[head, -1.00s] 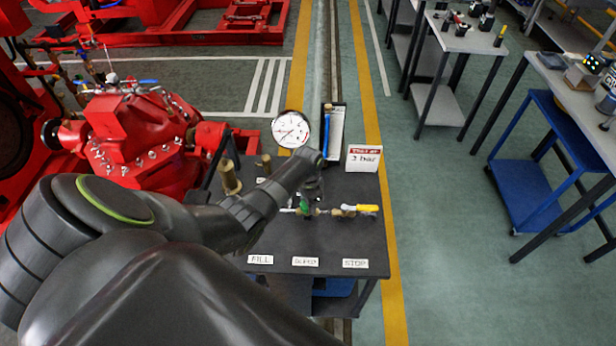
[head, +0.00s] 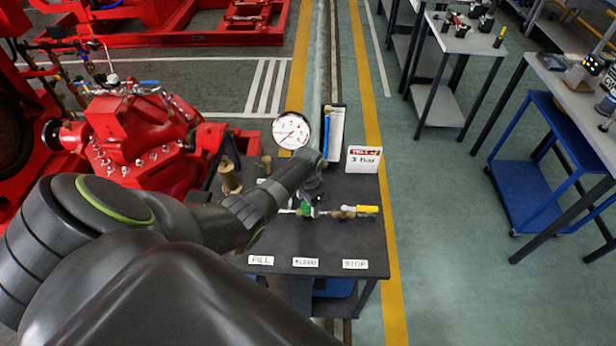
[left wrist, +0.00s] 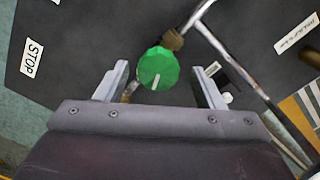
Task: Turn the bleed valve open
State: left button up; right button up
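The bleed valve's round green knob (head: 306,210) sits on the pipe run on the dark bench, behind the BLEED label (head: 305,262). In the left wrist view the knob (left wrist: 158,68) shows a white pointer line aimed down the picture. My left gripper (head: 313,194) is over the knob and partly hides it in the head view. In the left wrist view its two fingers (left wrist: 160,76) are open, one on each side of the knob, with a visible gap on both sides. My right gripper is in neither view.
A yellow-handled valve (head: 364,209) lies to the right on the same pipe. A round gauge (head: 292,131) and a "3 bar" sign (head: 363,159) stand behind. Brass fittings (head: 230,178) stand at left.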

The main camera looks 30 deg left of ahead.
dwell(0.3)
pick_arm(q)
notch_tip(320, 180, up, 17)
jog(key=b, duration=0.1)
jog(key=shift+r+b, duration=0.15)
jog(key=shift+b, duration=0.15)
dwell(0.3)
dwell(0.4)
